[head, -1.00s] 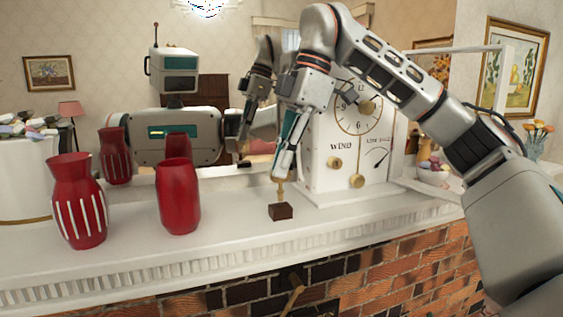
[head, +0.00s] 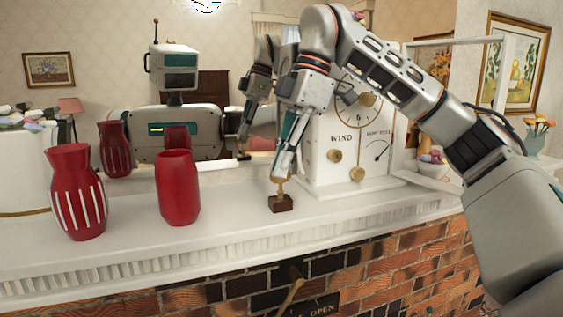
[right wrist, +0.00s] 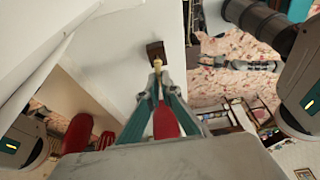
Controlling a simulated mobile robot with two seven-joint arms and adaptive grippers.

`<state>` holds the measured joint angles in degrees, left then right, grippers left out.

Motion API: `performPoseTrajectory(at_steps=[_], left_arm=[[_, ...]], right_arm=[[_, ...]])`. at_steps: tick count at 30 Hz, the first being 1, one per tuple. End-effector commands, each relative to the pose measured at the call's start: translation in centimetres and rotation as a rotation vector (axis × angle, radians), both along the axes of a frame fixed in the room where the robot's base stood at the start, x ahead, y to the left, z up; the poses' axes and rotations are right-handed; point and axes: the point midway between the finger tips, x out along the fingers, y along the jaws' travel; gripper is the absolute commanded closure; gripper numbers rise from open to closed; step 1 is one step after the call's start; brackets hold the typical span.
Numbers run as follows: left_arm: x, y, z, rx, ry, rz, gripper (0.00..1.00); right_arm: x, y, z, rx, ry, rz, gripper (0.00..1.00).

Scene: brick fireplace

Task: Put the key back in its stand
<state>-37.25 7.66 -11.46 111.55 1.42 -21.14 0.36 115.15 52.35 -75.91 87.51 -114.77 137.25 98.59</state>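The small brass key (head: 280,186) stands upright, its lower end at the top of the small dark wooden stand (head: 281,204) on the white mantel. I cannot tell how deep the key sits in it. My right gripper (head: 281,176) points down from above, fingers closed around the key's upper part. In the right wrist view the fingertips (right wrist: 157,68) meet at the key (right wrist: 157,62), with the stand (right wrist: 155,50) just beyond. My left gripper is not in view.
A white clock (head: 345,150) stands close right of the stand. A plain red vase (head: 178,188) and a striped red vase (head: 76,195) stand to the left. A mirror behind reflects me. The mantel (head: 235,205) between vase and stand is clear.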

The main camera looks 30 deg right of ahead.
Motion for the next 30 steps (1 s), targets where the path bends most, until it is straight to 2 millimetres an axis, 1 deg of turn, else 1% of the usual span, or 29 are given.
performPoseTrajectory(at_steps=[18, 19, 20, 21, 28, 29, 30], left_arm=[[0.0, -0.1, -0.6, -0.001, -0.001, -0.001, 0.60], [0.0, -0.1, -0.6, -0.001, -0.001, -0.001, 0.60], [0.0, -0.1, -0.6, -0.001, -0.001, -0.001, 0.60], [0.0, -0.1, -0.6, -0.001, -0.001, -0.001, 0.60], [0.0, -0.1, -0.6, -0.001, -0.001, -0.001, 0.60], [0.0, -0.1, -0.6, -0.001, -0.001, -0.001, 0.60], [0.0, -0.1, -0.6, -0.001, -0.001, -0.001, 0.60]], right_arm=[[0.0, 0.0, -1.2, 0.000, 0.000, 0.000, 1.00], [0.0, 0.0, -1.1, 0.001, 0.000, 0.000, 0.89], [0.0, 0.0, -1.1, 0.001, 0.000, 0.000, 0.81], [0.0, 0.0, -1.1, 0.001, 0.000, 0.000, 0.76], [0.0, 0.0, -1.1, 0.000, 0.000, 0.000, 0.76], [0.0, 0.0, -1.1, 0.000, 0.000, 0.000, 0.71], [0.0, 0.0, -1.1, 0.000, 0.000, 0.000, 0.62]])
